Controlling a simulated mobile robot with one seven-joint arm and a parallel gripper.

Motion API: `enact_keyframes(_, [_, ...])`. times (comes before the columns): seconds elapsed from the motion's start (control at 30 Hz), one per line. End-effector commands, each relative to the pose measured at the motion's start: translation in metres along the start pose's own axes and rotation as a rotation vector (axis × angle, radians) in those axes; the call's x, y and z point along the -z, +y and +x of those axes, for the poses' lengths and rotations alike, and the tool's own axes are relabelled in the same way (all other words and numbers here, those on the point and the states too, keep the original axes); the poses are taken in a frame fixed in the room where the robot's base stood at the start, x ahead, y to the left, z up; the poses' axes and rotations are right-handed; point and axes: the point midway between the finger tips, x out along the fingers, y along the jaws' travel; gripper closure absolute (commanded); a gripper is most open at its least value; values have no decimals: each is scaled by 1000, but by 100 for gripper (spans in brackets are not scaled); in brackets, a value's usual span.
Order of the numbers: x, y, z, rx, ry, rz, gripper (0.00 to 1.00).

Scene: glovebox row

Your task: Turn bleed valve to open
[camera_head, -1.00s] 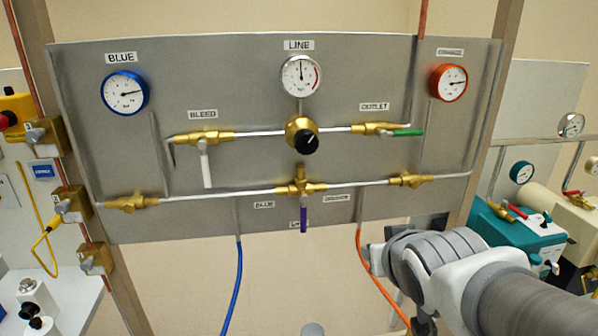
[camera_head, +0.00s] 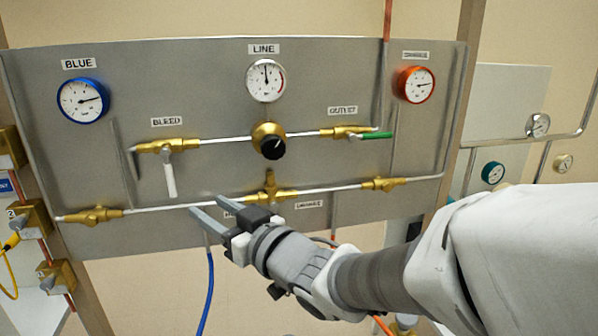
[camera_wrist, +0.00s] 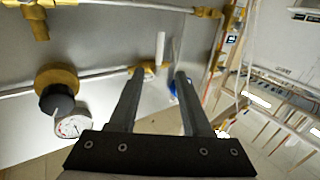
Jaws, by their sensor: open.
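The bleed valve (camera_head: 166,147) is a brass body on the upper pipe under the BLEED label (camera_head: 167,121). Its white lever (camera_head: 169,180) hangs down across the pipe, tilted slightly. My gripper (camera_head: 206,205) is open and empty, below and right of the lever in the head view, its fingers toward the panel. In the wrist view, where the panel appears upside down, the white lever (camera_wrist: 160,48) shows beyond and between the fingertips of my gripper (camera_wrist: 161,74). The brass valve body (camera_wrist: 149,69) is partly hidden by a finger. The fingers appear apart from the lever.
A black-knobbed brass regulator (camera_head: 269,141) sits right of the bleed valve. The green-levered outlet valve (camera_head: 352,133) is farther right. A lower pipe (camera_head: 155,206) with brass fittings crosses near my fingers. A blue hose (camera_head: 208,285) hangs below. Blue, line and orange gauges are above.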

Motion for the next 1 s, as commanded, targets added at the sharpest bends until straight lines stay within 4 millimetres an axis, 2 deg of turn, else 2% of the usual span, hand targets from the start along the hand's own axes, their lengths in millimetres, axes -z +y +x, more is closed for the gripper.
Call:
enact_keyframes(0.6, [-1,0,114,-1,-1,4,52])
enact_keyframes(0.8, [0,1,142,-2,-1,2,52])
enact_keyframes(1.0, [0,1,155,-3,-1,2,52])
